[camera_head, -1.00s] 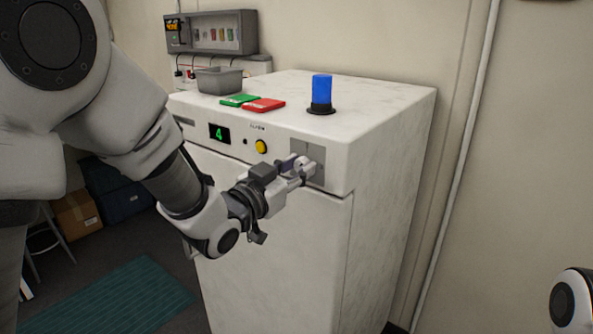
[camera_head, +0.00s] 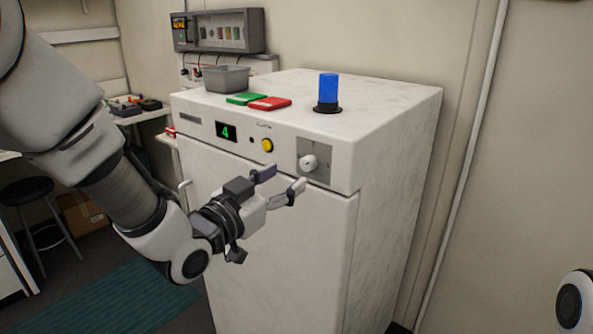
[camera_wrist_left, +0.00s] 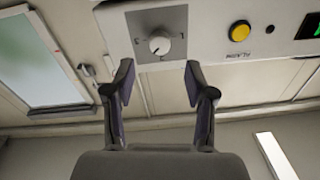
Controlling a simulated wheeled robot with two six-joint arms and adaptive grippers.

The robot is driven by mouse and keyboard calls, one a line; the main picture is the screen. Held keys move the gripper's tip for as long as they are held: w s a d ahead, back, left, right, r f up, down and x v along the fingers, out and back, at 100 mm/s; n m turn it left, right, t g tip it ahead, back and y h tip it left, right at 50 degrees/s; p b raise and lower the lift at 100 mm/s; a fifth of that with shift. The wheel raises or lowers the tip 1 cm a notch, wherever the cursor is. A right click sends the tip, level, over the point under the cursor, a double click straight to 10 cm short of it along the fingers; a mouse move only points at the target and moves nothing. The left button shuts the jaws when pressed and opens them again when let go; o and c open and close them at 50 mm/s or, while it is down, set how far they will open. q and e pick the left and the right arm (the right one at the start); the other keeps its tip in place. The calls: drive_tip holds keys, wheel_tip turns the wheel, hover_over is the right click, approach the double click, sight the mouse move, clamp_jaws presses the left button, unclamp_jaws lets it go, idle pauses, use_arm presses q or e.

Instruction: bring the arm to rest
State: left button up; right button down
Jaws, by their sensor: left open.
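My left gripper (camera_head: 284,180) is open and empty in front of the white machine's front panel, a little below and left of the round white knob (camera_head: 308,162). The knob sits on a grey square plate and is clear of the fingers. In the left wrist view the two fingers of my gripper (camera_wrist_left: 159,90) stand wide apart, with the knob (camera_wrist_left: 159,45) beyond and between them. A part of my right arm shows at the lower right edge of the head view; its gripper is out of view.
The white machine (camera_head: 275,240) carries a yellow button (camera_head: 267,145), a display (camera_head: 226,131) reading 4, a blue beacon (camera_head: 328,92), a green card (camera_head: 246,98), a red card (camera_head: 270,103) and a grey bin (camera_head: 226,78). A stool (camera_head: 35,210) stands at left.

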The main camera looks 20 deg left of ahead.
use_arm(q)
drive_tip(key=shift+s+a+f, duration=0.1)
drive_tip(key=shift+s+a, duration=0.05)
drive_tip(key=shift+s, duration=0.35)
